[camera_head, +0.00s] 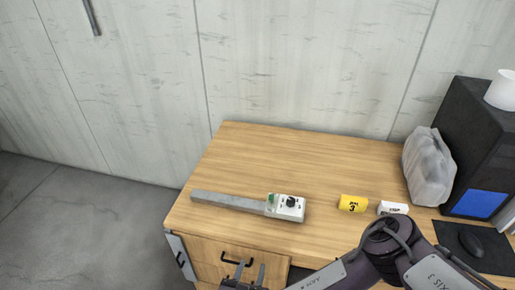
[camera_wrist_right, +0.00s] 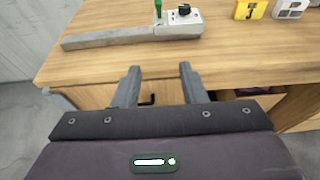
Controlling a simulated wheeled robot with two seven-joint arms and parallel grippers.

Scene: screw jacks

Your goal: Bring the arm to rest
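My right arm (camera_head: 385,255) comes in at the lower right of the head view. Its gripper (camera_head: 246,270) is at the bottom edge, in front of the desk's drawer side. In the right wrist view the two fingers of the right gripper (camera_wrist_right: 160,88) stand well apart with nothing between them. The gripper is clear of the things on the desk top. My left gripper is in neither view.
A wooden desk (camera_head: 270,150) holds a grey bar (camera_head: 228,201) joined to a white box with a black knob (camera_head: 290,206). A yellow block (camera_head: 352,203), a white block (camera_head: 392,208), a wrapped bag (camera_head: 428,165), a black case (camera_head: 470,140) and a mouse (camera_head: 470,243) are to the right.

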